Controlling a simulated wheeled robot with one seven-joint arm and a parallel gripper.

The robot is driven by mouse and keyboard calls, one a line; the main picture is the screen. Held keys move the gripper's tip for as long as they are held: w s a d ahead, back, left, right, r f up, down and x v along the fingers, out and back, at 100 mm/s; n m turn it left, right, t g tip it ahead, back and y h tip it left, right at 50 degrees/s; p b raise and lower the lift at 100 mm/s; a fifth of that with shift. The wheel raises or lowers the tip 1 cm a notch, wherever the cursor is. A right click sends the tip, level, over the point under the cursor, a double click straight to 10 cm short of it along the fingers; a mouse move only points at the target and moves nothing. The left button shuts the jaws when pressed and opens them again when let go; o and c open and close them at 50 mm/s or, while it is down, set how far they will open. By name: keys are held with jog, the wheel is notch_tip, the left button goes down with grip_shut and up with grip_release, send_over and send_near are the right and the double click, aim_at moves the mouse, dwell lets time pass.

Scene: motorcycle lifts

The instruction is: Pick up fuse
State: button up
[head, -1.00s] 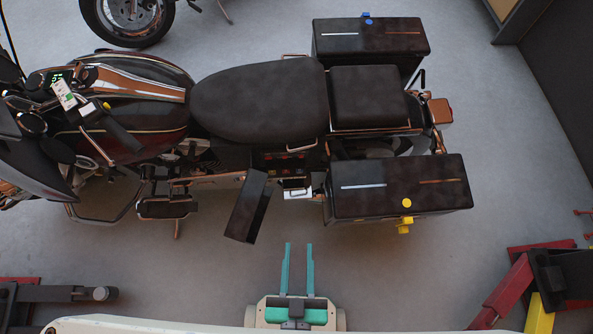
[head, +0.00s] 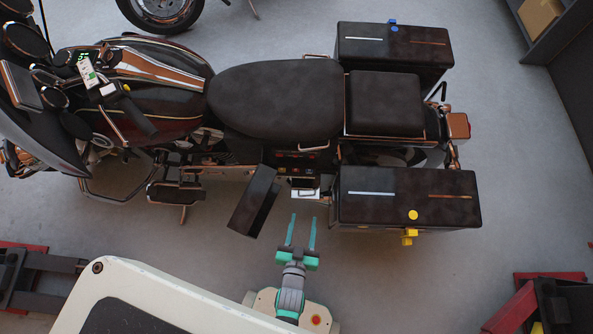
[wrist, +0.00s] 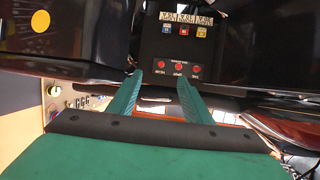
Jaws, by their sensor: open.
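Small coloured fuses sit in a row on a black panel (wrist: 152,48) in the wrist view: one yellow and blue (wrist: 173,29), one red (wrist: 187,30), one orange (wrist: 203,33). Three red round buttons with labels lie below them. In the head view the panel (head: 292,163) shows small and dark on the motorcycle's side, below the seat, and single fuses are hard to make out. My gripper (head: 303,218) is open and empty, just short of the motorcycle's side. In the wrist view its teal fingers (wrist: 160,76) are apart, in front of and below the panel.
An open dark side cover (head: 254,200) sticks out left of my gripper. A black side case (head: 380,211) with a yellow latch (head: 409,235) stands close on the right. The seat (head: 275,98) overhangs above. Red and black lift parts (head: 512,308) lie at lower right.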

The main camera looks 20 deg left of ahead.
jog(key=n+g+y, duration=0.1)
jog(key=y, duration=0.1)
send_near(296, 170)
jog(key=shift+x, duration=4.25)
jog(key=shift+a, duration=0.1)
jog(key=c, duration=1.1)
